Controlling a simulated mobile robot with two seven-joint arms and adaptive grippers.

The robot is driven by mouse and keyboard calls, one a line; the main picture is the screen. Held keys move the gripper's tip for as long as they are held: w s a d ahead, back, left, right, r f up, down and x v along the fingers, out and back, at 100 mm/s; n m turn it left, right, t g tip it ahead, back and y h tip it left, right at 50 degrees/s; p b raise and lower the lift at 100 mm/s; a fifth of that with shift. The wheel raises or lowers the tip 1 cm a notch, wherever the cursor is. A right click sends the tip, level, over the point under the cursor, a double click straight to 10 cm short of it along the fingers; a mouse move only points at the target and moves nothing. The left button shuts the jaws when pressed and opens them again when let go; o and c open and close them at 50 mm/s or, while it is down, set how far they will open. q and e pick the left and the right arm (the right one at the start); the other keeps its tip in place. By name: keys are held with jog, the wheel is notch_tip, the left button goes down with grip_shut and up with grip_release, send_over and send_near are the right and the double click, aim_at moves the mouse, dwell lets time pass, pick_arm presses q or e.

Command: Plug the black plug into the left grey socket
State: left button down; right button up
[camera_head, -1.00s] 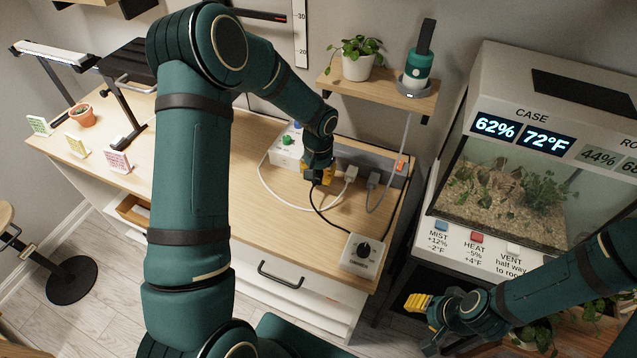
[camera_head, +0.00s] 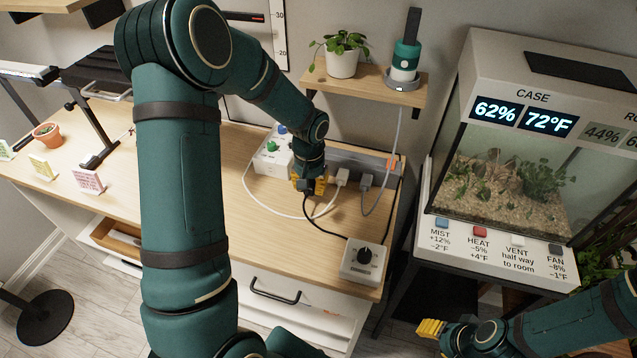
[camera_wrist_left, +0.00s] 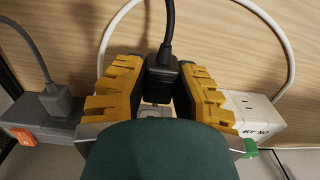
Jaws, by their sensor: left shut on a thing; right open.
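My left gripper (camera_head: 312,185) is shut on the black plug (camera_head: 304,186). In the left wrist view the black plug (camera_wrist_left: 161,76) sits between its yellow fingers, cord upward. The grey power strip (camera_head: 374,158) lies along the back of the desk. A white plug (camera_head: 341,177) and a grey plug (camera_head: 365,181) are at the strip, right of my gripper. My gripper and arm hide the strip's left part, so the left grey socket does not show clearly. I cannot tell whether the black plug touches it. My right gripper (camera_head: 431,328) is open and empty, low at the right.
A white box (camera_head: 268,160) with green and blue knobs stands left of my left gripper. The black cord runs to a dial box (camera_head: 364,259) at the desk's front right. A white cable loops over the desk. A terrarium (camera_head: 500,180) stands to the right.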

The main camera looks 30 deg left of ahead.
pick_arm(q)
jog(key=shift+w+a+f+b, duration=0.15)
jog(key=shift+w+f+b, duration=0.1)
jog(key=shift+w+f, duration=0.35)
jog(key=shift+w+a+f+b, duration=0.15)
jog(key=shift+w+f+b, duration=0.05)
jog(key=shift+w+f, duration=0.3)
jog(key=shift+w+a+r+p, duration=0.1)
jog(key=shift+w+a+p, duration=0.1)
jog(key=shift+w, duration=0.7)
jog(key=shift+w+a+r+p, duration=0.1)
jog(key=shift+w+a, duration=0.1)
jog(key=shift+w, duration=0.65)
jog(key=shift+w+a, duration=0.15)
jog(key=shift+w, duration=0.55)
jog(key=c, duration=0.8)
grip_release()
jog(key=shift+f, duration=0.1)
notch_tip(320, 180, up, 8)
jog(key=shift+f, duration=0.2)
